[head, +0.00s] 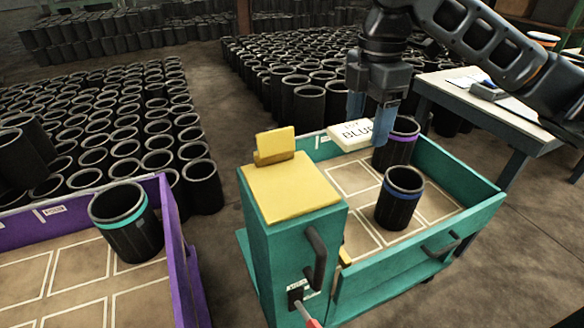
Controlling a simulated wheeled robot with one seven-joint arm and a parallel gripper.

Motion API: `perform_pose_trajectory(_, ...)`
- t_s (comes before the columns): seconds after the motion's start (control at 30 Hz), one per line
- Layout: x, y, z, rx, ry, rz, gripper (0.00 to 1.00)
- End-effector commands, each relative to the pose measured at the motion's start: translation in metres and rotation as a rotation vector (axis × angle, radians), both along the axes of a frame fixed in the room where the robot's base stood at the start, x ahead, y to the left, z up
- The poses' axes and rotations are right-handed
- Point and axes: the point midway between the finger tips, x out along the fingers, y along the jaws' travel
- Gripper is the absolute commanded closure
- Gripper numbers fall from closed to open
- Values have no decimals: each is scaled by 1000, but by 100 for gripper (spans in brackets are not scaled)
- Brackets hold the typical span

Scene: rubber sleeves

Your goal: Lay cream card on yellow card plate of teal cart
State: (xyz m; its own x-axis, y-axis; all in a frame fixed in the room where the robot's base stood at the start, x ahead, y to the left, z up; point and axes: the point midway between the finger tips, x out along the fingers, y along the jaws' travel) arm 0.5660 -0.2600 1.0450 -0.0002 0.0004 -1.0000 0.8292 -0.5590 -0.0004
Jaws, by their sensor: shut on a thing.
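The cream card (346,135) has dark lettering that reads in part "BLUE". My gripper (370,118) is shut on it, with its blue-grey fingers pointing down at the card's right side. The card is held over the back wall of the teal cart (472,208), to the right of the yellow card plate (290,190) and apart from it. The plate tops the teal box at the cart's left end. It has a raised yellow stop (274,147) at its back edge, and its top is bare.
In the teal cart stand a blue-banded sleeve (398,205) and a purple-banded sleeve (397,145). A purple cart (175,240) at left holds a teal-banded sleeve (128,225). Many black sleeves stand behind. A table (450,100) is at right.

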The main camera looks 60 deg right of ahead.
Motion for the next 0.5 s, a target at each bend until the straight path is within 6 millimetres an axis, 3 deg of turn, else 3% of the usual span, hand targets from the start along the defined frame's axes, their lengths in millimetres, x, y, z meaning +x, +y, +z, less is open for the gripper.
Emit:
perform_pose_trajectory(0.17, 18, 14, -13, 4, 1, 6, 65)
perform_pose_trajectory(0.5, 72, 56, -54, 2, 2, 4, 65)
